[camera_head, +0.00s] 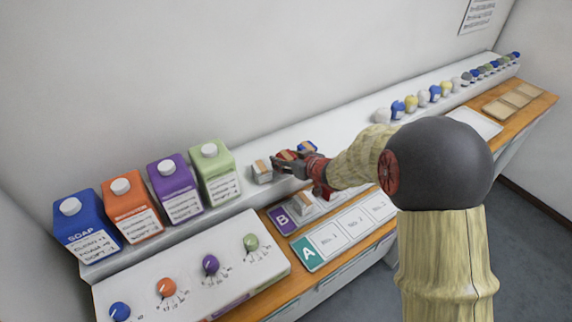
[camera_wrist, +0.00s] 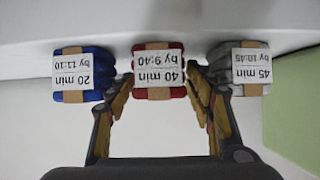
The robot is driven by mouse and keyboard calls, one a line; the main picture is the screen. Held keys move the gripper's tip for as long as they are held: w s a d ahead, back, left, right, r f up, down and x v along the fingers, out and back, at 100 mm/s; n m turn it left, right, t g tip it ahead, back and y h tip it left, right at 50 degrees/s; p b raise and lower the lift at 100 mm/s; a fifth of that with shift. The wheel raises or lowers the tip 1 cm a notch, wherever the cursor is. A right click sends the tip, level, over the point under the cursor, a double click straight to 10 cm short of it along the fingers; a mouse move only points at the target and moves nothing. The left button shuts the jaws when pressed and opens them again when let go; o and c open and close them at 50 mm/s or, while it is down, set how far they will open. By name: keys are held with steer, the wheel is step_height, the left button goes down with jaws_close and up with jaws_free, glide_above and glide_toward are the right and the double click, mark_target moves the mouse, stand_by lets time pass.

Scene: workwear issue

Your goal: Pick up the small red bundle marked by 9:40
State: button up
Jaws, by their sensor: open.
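The small red bundle (camera_wrist: 172,48), with a brown band and a tag reading "40 min by 9:40", sits in the middle of the wrist view, upside down there. In the head view the red bundle (camera_head: 286,155) is on the white ledge, partly hidden by my gripper. My gripper (camera_wrist: 158,92) is open, its fingers pointing at the bundle, one on each side. I cannot tell whether they touch it. In the head view my gripper (camera_head: 290,165) is at the ledge's front.
A blue bundle (camera_wrist: 85,70) tagged "by 11:10" and a grey bundle (camera_wrist: 250,70) tagged "by 10:45" flank the red one closely. Soap cartons (camera_head: 172,187) stand left on the ledge (camera_head: 330,128). Below are a panel marked B (camera_head: 283,220) and one marked A (camera_head: 308,253).

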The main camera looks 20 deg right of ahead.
steer(key=shift+c, duration=1.3)
steer(key=c, duration=0.7)
steer(key=shift+r, duration=0.1)
